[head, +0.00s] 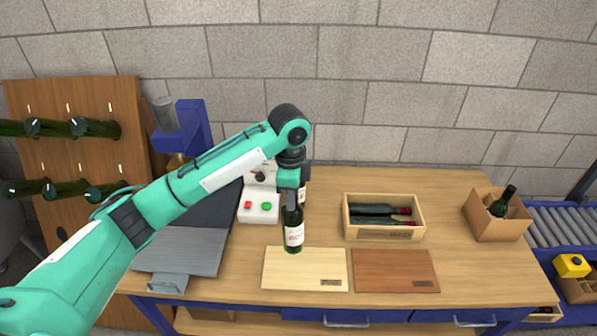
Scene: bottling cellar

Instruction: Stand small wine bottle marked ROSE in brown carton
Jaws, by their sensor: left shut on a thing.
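My left gripper (292,203) points down and is shut on a dark green wine bottle (293,236) with a white label. The bottle hangs upright behind the pale board; I cannot tell whether its base touches the table. Its label is too small to read, and its neck is hidden by the gripper. The brown carton (500,230) stands open at the right end of the table. One dark bottle (502,202) leans in it, and the rest of its inside is mostly hidden. My right gripper is not in view.
A wooden crate (384,237) with lying bottles stands between the held bottle and the carton. A pale board (292,270) and a brown board (395,272) lie at the front edge. A white button box (259,212) and part of another labelled bottle (302,196) are close behind the gripper.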

